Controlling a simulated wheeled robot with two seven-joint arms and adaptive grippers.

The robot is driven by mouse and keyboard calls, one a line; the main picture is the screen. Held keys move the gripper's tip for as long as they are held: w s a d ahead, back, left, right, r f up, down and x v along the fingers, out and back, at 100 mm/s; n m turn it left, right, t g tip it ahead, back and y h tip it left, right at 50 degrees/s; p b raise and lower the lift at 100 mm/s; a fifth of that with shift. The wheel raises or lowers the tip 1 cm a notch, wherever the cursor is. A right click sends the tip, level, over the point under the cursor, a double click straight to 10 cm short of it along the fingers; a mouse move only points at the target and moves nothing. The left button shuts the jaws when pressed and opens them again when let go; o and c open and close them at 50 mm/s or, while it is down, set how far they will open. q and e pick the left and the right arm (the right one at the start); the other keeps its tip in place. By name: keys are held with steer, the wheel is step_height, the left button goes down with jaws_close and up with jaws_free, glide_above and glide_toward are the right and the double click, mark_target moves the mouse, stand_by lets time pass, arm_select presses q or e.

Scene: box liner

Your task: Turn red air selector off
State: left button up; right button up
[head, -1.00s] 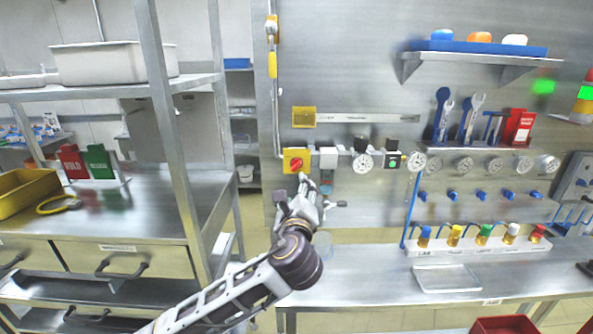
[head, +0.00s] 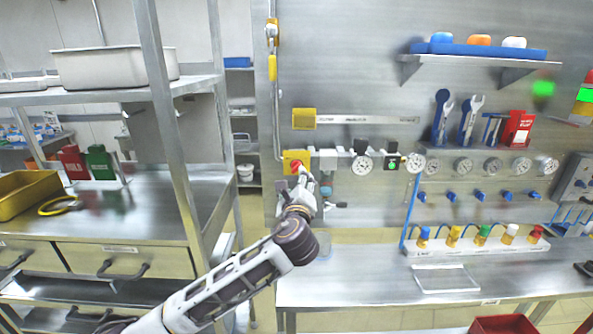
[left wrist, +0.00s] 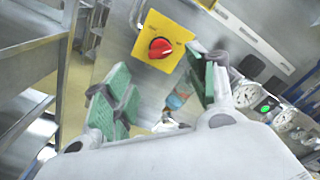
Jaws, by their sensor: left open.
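The red air selector (head: 295,167) is a red knob on a yellow plate (head: 289,156) on the steel wall panel. In the left wrist view the red knob (left wrist: 160,48) sits on its yellow plate (left wrist: 171,24), ahead of my gripper. My left gripper (head: 303,176) is just below and right of the knob in the head view and hides part of the plate. In the left wrist view my left gripper (left wrist: 163,85) has its green-padded fingers spread apart, with nothing between them. I see no contact with the knob. My right gripper is not in view.
Right of the selector, a pipe carries a regulator, round gauges (head: 362,165) and a green button (head: 393,163). A row of blue valves (head: 452,195) is further right. The steel bench (head: 370,285) lies below and a shelf unit (head: 170,120) stands at left.

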mark_target(297, 169)
arm_select(q)
steer(key=shift+w+p, duration=0.7)
steer(key=shift+w, duration=3.4)
steer(key=shift+c, duration=0.9)
steer(key=c, duration=0.9)
steer(key=shift+o, duration=0.2)
